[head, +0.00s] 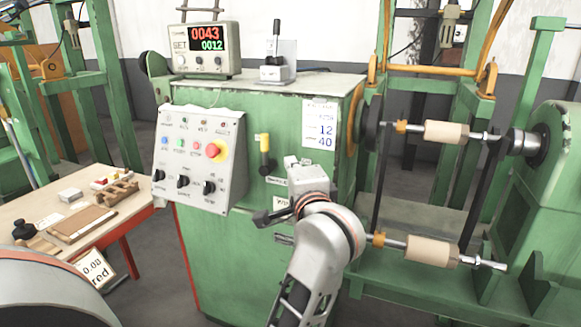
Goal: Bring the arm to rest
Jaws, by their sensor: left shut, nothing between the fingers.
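My left arm rises from the bottom middle of the head view. My left gripper (262,218) is dark, points left and is shut with nothing in it. It shows in front of the green machine cabinet (215,255), below the yellow-handled lever (264,150). I cannot tell whether it touches the cabinet. My right gripper is not in view.
A sloped control panel (196,150) with knobs and a red button is left of the gripper. Two spindles carry a beige upper cylinder (446,132) and lower cylinder (432,250) at right. A wooden table (125,222) with small parts stands at left.

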